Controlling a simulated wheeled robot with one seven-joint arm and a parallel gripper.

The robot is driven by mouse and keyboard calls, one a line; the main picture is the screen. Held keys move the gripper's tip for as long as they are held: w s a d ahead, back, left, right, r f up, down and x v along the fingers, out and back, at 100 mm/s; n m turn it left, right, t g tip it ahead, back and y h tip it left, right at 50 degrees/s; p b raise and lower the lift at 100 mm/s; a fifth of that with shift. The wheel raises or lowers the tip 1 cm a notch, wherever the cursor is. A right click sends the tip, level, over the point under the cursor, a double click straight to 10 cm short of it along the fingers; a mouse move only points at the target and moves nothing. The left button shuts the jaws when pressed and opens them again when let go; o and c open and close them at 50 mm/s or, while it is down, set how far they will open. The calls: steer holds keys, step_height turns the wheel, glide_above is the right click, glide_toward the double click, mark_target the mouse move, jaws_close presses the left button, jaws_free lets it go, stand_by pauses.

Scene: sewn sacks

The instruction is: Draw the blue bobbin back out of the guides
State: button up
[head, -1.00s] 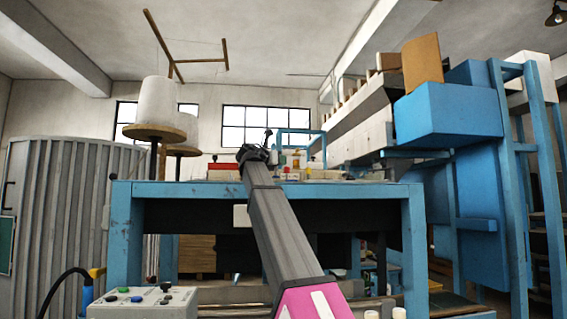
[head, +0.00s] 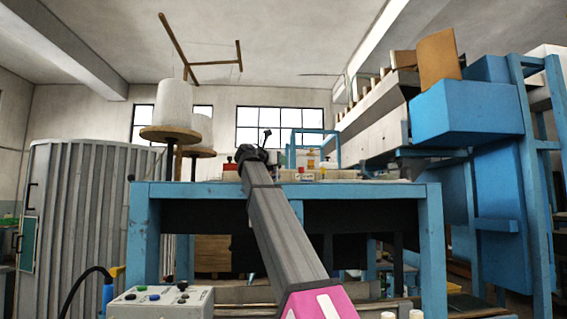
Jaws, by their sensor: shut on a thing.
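My gripper (head: 254,153) shows small and dark at the far end of my long grey arm, just above the far-off top of the blue-framed table (head: 290,190). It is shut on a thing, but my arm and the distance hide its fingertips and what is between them. I cannot make out the blue bobbin or the guides. A thin dark piece (head: 266,136) sticks up beside my gripper; I cannot tell what it is. Several small items, one with a yellow top (head: 323,168), stand on the table to the right of my gripper.
A blue open frame (head: 311,133) rises behind my gripper. A red-topped item (head: 231,165) sits to its left. A white cone of thread (head: 174,104) stands further left. A big blue machine (head: 470,110) fills the right. A control box (head: 160,304) is low in front.

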steer(key=shift+a, duration=11.75)
steer(key=shift+f, duration=0.6)
steer(key=o, duration=1)
steer(key=v, duration=1)
steer(key=shift+s+a, duration=0.25)
